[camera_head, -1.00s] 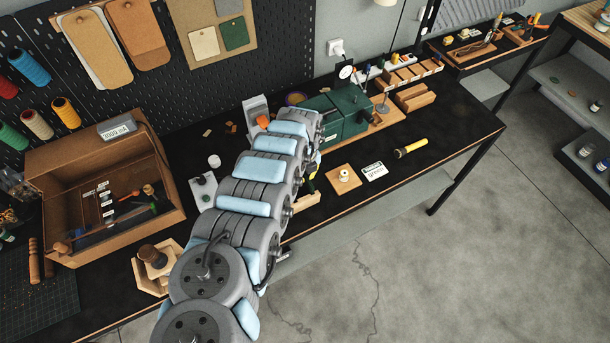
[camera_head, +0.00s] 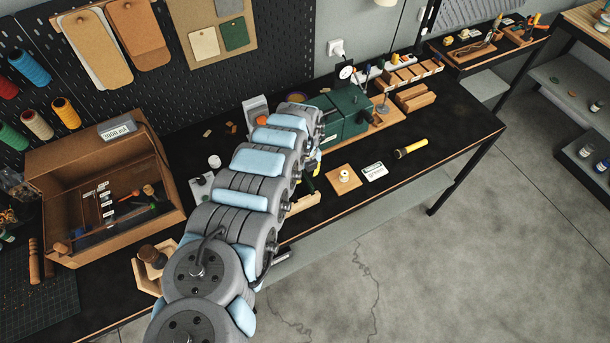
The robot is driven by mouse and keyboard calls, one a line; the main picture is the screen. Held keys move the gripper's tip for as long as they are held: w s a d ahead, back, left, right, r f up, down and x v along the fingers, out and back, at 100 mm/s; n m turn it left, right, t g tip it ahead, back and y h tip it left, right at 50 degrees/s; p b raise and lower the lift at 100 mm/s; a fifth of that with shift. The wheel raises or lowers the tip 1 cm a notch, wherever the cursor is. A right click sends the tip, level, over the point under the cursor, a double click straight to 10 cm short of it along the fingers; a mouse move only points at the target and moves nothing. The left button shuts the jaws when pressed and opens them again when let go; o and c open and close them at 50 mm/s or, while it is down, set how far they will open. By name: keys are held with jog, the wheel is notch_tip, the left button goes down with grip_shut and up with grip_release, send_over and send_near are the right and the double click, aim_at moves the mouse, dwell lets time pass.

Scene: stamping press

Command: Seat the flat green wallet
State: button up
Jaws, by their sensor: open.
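I cannot make out a flat green wallet in this view; my arm covers part of the bench. The dark green press (camera_head: 343,113) stands at the back of the bench, with the far end of my arm in front of its left side. My gripper cannot be made out, as the arm's links hide that end. A small white label card (camera_head: 374,171) with dark print lies on the bench right of the arm. Beside it is a square wooden block (camera_head: 342,180) with a small pale round piece on top.
A yellow and black flashlight (camera_head: 411,148) lies near the bench's right part. A large brown open box (camera_head: 60,170) with tools stands at the left. A wooden hexagonal tray (camera_head: 146,275) sits by the front edge. The bench's right end (camera_head: 465,125) is clear.

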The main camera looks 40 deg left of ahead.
aim_at(305, 175)
notch_tip(305, 175, up, 11)
jog(key=shift+f, duration=0.15)
dwell(0.6)
dwell(0.5)
